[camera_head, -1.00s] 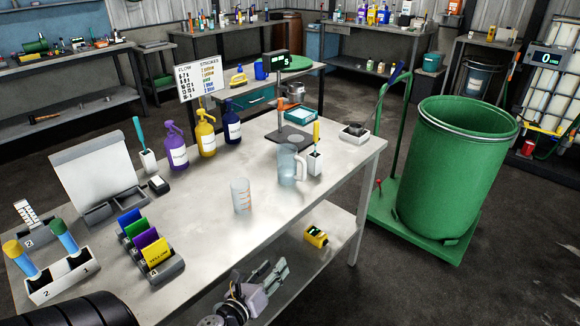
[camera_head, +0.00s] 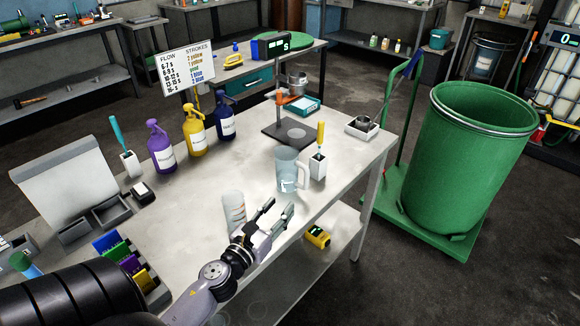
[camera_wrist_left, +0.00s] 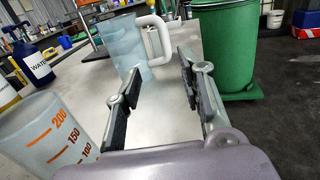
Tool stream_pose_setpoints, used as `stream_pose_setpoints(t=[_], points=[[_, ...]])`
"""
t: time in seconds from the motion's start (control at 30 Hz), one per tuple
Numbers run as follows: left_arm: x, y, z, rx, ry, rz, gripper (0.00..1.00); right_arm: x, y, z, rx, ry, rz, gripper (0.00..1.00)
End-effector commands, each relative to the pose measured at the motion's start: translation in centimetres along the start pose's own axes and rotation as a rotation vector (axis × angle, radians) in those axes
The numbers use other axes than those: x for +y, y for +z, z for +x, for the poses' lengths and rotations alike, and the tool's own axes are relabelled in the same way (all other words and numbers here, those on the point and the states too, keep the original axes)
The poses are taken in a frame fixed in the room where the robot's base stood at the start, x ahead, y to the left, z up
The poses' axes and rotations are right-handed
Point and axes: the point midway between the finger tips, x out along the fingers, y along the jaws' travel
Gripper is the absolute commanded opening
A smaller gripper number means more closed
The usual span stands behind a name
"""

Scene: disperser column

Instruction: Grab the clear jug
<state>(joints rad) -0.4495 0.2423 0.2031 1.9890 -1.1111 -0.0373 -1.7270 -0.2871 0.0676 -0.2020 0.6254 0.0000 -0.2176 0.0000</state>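The clear jug (camera_head: 289,171) stands upright on the workbench, pale and see-through, with a white handle. In the left wrist view the jug (camera_wrist_left: 122,47) stands ahead of the fingers, its handle toward the right. My left gripper (camera_head: 277,212) is open and empty, at the bench's front edge, nearer than the jug and apart from it. Its two fingers (camera_wrist_left: 160,105) show spread in the wrist view. A clear measuring beaker (camera_head: 233,212) with orange marks stands just left of the gripper, partly hidden by it. My right gripper is not in view.
A white holder (camera_head: 318,165) with a yellow-handled tool stands right beside the jug. A stand with a dark base (camera_head: 290,137) is behind it. Purple, yellow and blue bottles (camera_head: 194,131) stand to the left. A green barrel (camera_head: 468,160) stands beyond the bench's right end.

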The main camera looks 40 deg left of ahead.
Motion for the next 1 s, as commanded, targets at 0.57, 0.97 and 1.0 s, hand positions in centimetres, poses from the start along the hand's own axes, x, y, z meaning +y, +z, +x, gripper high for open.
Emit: stream_pose_setpoints(t=[0.57, 0.97, 1.0], points=[[-0.1, 0.1, 9.3, 0.000, -0.001, 0.000, 0.36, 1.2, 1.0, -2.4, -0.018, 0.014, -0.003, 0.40], [-0.5, -0.2, 13.8, 0.000, 0.001, -0.002, 0.36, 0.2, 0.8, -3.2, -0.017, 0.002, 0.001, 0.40], [-0.5, -0.2, 14.2, 0.000, 0.001, -0.002, 0.36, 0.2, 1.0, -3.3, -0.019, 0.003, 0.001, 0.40]])
